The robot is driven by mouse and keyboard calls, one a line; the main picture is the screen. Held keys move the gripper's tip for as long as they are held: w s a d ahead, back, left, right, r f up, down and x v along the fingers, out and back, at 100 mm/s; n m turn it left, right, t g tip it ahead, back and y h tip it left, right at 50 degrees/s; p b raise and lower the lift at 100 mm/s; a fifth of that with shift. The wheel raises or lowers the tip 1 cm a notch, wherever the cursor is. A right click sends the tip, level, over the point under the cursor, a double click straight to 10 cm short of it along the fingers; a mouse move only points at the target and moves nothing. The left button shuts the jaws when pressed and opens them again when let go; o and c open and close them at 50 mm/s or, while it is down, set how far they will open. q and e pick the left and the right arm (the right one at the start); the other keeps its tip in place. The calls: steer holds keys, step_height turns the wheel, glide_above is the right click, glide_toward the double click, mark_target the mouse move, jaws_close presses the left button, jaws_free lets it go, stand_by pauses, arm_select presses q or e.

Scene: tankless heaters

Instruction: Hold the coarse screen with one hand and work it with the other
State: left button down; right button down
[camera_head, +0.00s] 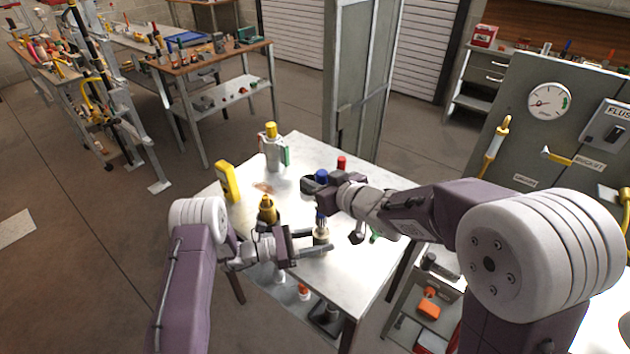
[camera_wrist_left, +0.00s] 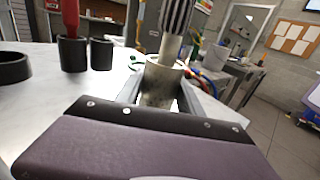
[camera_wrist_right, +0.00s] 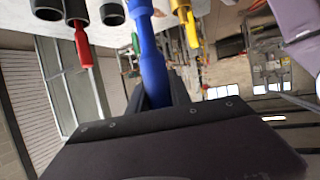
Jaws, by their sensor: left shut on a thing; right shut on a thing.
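The coarse screen (camera_head: 320,238) is a small pale metal cylinder, upright over the white table. My left gripper (camera_head: 312,242) is shut around it. In the left wrist view the screen (camera_wrist_left: 160,84) shows its open top between the fingers. My right gripper (camera_head: 322,186) is shut on a brush with a blue handle (camera_head: 321,175), which also shows in the right wrist view (camera_wrist_right: 150,62). The brush's black-and-white striped part (camera_wrist_left: 177,15) is above the screen, with a pale tip at the opening. I cannot tell how far the tip is inside.
On the white table (camera_head: 299,147) stand a yellow meter-like thing (camera_head: 229,182), a yellow-topped bottle (camera_head: 272,150) and a brass-coloured piece (camera_head: 267,210). A red-handled tool (camera_wrist_left: 70,18) stands in a black holder (camera_wrist_left: 73,54). A grey panel with a gauge (camera_head: 549,101) is at right.

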steer(key=shift+s+d, duration=0.5)
steer(key=shift+d, duration=0.25)
step_height(320, 180, up, 8)
steer(key=w+a, duration=0.1)
steer(key=a, duration=0.1)
steer(key=shift+w+a, duration=0.2)
steer(key=shift+w, duration=0.15)
stand_by(0.5)
steer(key=shift+f, duration=0.15)
stand_by(0.9)
